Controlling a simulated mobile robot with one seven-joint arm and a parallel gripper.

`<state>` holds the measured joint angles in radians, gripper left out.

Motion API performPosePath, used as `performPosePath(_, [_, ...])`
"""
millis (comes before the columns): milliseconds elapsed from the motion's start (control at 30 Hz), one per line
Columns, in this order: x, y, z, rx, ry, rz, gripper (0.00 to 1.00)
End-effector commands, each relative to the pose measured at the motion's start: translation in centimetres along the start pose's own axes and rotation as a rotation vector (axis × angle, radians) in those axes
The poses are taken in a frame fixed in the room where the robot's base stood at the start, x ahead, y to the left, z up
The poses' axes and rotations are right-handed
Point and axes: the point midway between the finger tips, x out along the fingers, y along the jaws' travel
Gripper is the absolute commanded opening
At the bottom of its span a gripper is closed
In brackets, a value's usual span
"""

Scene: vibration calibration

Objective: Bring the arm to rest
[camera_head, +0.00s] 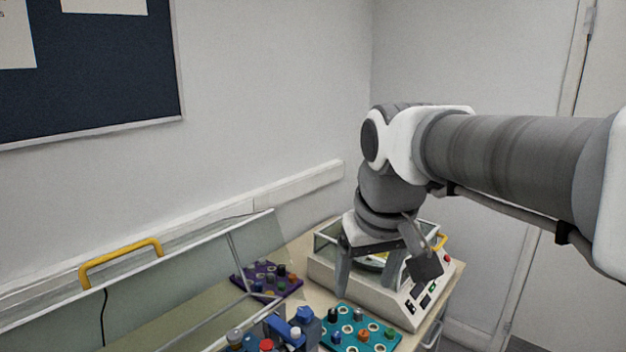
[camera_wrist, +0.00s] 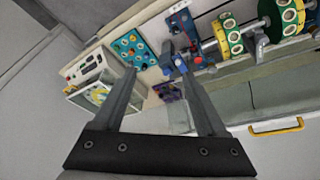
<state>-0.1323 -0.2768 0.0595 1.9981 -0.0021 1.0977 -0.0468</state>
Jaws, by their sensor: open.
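My arm (camera_head: 510,155) reaches in from the right in the head view and bends down at the wrist. My gripper (camera_head: 370,275) hangs over the white calibration machine (camera_head: 388,300), its two fingers apart and nothing seen between them. The wrist view shows both fingers of my gripper (camera_wrist: 150,85) spread wide and empty. In that view the machine (camera_wrist: 90,66) lies to the left of the fingers. Part of the machine's top is hidden behind my gripper in the head view.
A teal tray of small parts (camera_head: 352,338) and a purple tray (camera_head: 262,280) sit on the bench. A clear cover with a yellow handle (camera_head: 120,262) stands at the left. Green and yellow discs on a shaft (camera_wrist: 228,36) show in the wrist view. Walls close off the back.

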Motion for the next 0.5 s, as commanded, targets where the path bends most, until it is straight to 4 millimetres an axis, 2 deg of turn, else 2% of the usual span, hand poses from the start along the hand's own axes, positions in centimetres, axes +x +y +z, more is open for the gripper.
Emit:
performPosePath(33, [-0.2, 0.6, 1.5, 0.025, 0.018, 0.009, 0.74])
performPosePath(300, [0.4, 2.8, 8.7, 0.141, 0.101, 0.043, 0.74])
performPosePath(500, [1.5, 3.5, 12.6, 0.204, 0.148, 0.057, 0.74])
